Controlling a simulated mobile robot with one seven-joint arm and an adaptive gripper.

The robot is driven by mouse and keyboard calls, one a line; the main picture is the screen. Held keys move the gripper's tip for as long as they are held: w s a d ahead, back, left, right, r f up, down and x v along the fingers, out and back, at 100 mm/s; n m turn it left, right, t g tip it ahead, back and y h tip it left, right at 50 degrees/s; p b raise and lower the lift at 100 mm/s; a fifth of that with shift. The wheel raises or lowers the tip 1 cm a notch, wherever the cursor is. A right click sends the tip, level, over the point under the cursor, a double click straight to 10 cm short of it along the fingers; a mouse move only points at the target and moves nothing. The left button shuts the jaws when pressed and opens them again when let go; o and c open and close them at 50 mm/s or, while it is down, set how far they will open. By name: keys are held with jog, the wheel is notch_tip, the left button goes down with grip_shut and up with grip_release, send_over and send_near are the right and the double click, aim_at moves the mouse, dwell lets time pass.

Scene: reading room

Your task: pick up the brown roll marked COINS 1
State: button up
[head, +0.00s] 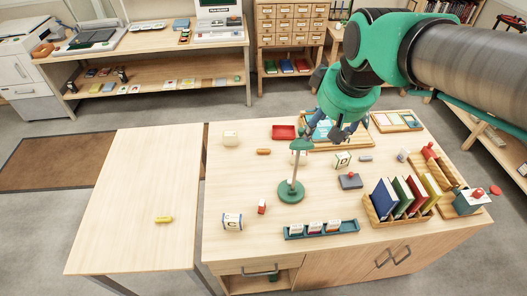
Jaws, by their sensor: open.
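A small brown roll (263,151) lies on the right-hand wooden table, near its back left, in front of a red tray. Its marking is too small to read. My gripper (338,136) is over the back middle of the same table, to the right of the roll and apart from it. It points down, its dark fingers are open, and I see nothing between them. The green lamp (291,190) stands close to it in the picture and partly overlaps the view of the fingers.
A dark stamp pad (350,181), upright books (403,197) and a blue tray (320,230) stand further forward. A yellow roll (163,219) lies on the mostly bare left table (140,180).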

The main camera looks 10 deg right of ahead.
jog(key=w+a+f+n+g+p, duration=0.1)
jog(key=w+a+f+n, duration=0.15)
jog(key=w, duration=1.15)
jog(key=n+g+p, duration=0.3)
jog(key=n+p, duration=0.1)
jog(key=n, duration=0.7)
send_over(264, 149)
notch_tip(264, 149, down, 35)
jog(key=shift+w+a+r+m, duration=0.1)
jog(key=shift+w+r+m, duration=0.05)
jog(key=shift+r+m, duration=0.1)
jog(key=shift+f, duration=0.1)
jog(key=shift+f, duration=4.25)
jog(key=shift+f, duration=0.1)
